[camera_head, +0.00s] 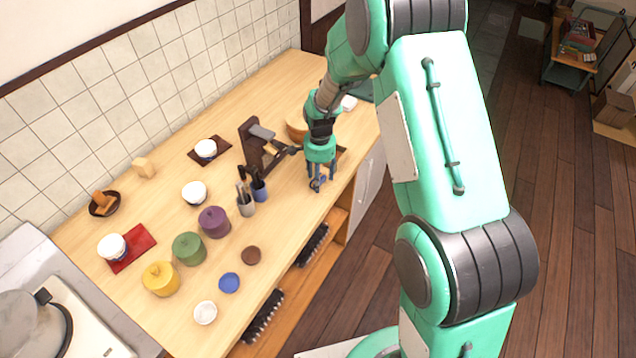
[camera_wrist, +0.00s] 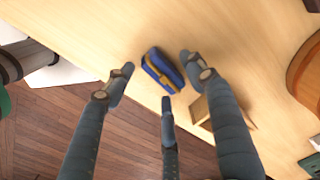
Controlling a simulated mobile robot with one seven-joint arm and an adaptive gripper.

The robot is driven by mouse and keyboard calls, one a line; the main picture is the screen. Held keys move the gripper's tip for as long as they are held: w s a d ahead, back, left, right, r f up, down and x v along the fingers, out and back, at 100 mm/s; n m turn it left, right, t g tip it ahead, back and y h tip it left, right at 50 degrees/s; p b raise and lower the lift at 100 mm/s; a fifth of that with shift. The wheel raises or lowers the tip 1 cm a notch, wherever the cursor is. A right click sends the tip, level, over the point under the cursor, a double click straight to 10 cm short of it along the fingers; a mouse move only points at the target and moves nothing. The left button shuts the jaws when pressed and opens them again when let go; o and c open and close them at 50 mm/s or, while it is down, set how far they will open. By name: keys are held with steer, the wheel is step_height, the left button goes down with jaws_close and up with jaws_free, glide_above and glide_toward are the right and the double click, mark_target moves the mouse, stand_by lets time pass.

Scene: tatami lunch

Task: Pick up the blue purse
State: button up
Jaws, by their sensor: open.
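The blue purse (camera_wrist: 162,72) lies on the wooden counter in the wrist view, dark blue with a gold-brown band. It is near the counter's front edge. My gripper (camera_wrist: 160,86) is open, with its fingers spread around and above the purse. I cannot tell whether any finger touches it. In the head view my gripper (camera_head: 321,176) points down over the counter's front edge side. A small blue patch of the purse (camera_head: 316,184) shows between the fingers, and the rest is hidden.
A wooden block-like thing (camera_wrist: 203,110) stands close to the right finger. A dark stand (camera_head: 252,143) and utensil cups (camera_head: 246,204) are left of my gripper. Several lidded pots (camera_head: 189,248) stand farther left. The counter just behind the purse is clear.

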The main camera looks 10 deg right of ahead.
steer(key=shift+f, duration=0.35)
stand_by(0.3)
steer(key=c, duration=1.2)
